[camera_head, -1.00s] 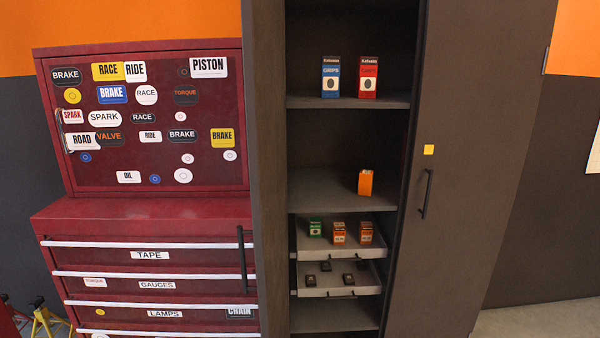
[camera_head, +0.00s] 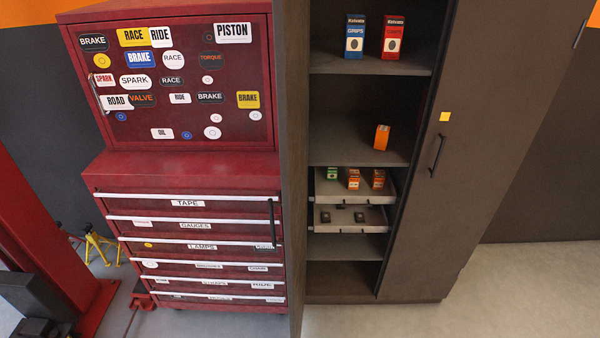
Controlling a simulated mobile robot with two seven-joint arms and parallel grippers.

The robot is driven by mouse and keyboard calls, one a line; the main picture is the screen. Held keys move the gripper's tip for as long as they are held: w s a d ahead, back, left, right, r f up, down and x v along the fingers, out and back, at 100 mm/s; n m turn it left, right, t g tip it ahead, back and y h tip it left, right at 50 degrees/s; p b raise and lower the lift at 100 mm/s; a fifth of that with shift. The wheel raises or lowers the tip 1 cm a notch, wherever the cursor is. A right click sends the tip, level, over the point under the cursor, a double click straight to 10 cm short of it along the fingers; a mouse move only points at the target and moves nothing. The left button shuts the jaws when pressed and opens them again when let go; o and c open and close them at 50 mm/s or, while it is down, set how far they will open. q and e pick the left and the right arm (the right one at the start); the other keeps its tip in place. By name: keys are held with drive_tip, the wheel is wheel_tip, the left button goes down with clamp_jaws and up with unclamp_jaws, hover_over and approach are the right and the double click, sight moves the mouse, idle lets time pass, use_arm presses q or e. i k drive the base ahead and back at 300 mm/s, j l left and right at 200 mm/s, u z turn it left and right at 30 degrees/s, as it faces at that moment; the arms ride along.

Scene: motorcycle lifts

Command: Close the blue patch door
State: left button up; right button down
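A tall dark brown cabinet stands with its right door (camera_head: 470,150) shut; this door carries a yellow patch (camera_head: 444,117) and a black handle (camera_head: 437,157). The left door (camera_head: 294,130) stands swung out towards me and shows almost edge-on. Its black handle (camera_head: 271,223) sticks out on its left side, in front of the red tool chest. No blue patch shows on either door; the left door's outer face is turned away from view. Neither of my grippers is in view.
Cabinet shelves hold a blue box (camera_head: 354,37), a red box (camera_head: 393,38) and an orange item (camera_head: 382,137). Pull-out trays (camera_head: 345,228) hold small items. A red tool chest (camera_head: 180,168) stands left of the open door. A red lift post (camera_head: 40,230) and yellow stand (camera_head: 98,247) are farther left.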

sight(290, 19)
drive_tip(key=j+z, duration=0.45)
drive_tip(key=j, duration=0.75)
drive_tip(key=j+z, duration=0.1)
drive_tip(key=z, duration=0.5)
